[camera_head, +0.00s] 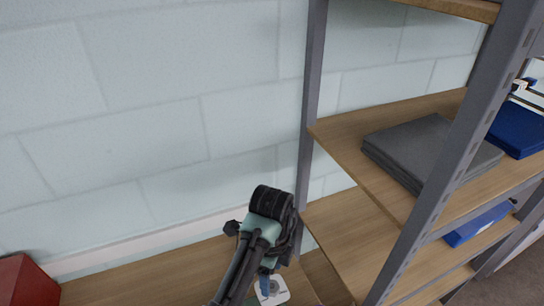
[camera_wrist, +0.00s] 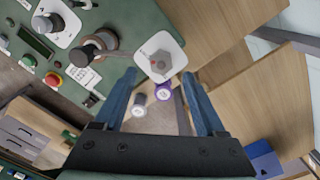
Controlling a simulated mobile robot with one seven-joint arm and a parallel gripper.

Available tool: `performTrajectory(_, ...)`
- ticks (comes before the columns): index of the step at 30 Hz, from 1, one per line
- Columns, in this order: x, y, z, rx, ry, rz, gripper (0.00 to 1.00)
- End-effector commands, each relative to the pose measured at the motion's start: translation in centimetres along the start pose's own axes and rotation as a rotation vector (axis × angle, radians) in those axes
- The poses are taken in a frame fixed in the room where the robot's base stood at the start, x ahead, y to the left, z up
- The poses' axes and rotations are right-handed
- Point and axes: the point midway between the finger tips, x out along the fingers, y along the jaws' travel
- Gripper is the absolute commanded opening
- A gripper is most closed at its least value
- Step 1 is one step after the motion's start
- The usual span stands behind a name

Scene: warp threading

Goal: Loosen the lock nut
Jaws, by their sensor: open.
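In the wrist view a white rounded plate (camera_wrist: 160,45) sits at the edge of a green machine panel (camera_wrist: 130,22). It carries a small grey round fitting with a reddish centre (camera_wrist: 160,63), which may be the lock nut; its detail is too small to be sure. My gripper (camera_wrist: 160,74) has its two blue fingers apart and empty, with the fitting in view between and just beyond the fingertips. In the head view my gripper (camera_head: 266,284) is at the bottom, over a white plate (camera_head: 274,292) that it partly covers.
Two spools, one grey-white (camera_wrist: 138,106) and one purple (camera_wrist: 163,91), show lower between the fingers. A wooden shelf rack (camera_head: 380,165) stands close on the right; a red box (camera_head: 26,282) is lower left.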

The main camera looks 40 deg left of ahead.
Motion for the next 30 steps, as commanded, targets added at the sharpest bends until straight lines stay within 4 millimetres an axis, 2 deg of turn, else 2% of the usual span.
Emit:
performTrajectory(3, 1.9, 0.1, 0.0, -0.002, 0.001, 0.004, 0.73)
performTrajectory(9, 4.3, 0.0, 0.0, -0.001, 0.001, 0.000, 0.73)
performTrajectory(21, 5.0, -0.1, 0.0, -0.001, 0.000, -0.002, 0.71)
performTrajectory(30, 4.9, -0.1, 0.0, -0.001, 0.000, -0.002, 0.17)
